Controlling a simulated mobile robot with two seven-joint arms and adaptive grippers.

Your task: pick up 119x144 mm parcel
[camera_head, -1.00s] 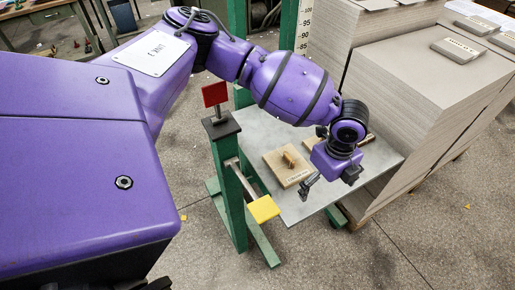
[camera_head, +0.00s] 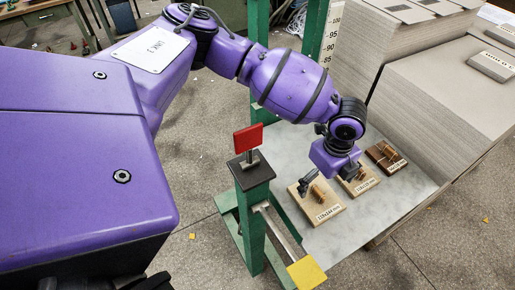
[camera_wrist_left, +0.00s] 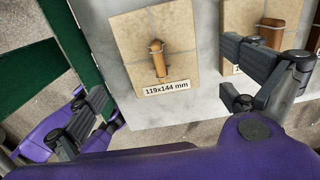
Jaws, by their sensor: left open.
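The 119x144 mm parcel (camera_head: 328,206) is a flat tan board with a brown wooden handle and a printed label. It lies at the near end of a row on the grey table. It also shows in the left wrist view (camera_wrist_left: 187,62), with its label readable. My left gripper (camera_head: 327,178) is open and empty above the row, with one finger overlapping the parcel in the head view. In the left wrist view the spread fingers (camera_wrist_left: 163,72) appear to either side of the parcel, not touching it. My right gripper is not in view.
A second tan parcel (camera_head: 368,185) and a dark brown parcel (camera_head: 381,153) lie close by on the table (camera_head: 405,205). A green post (camera_head: 252,225) with a red plate and a yellow pad (camera_head: 306,273) stands at left. Tall greyboard stacks (camera_head: 440,95) border the right.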

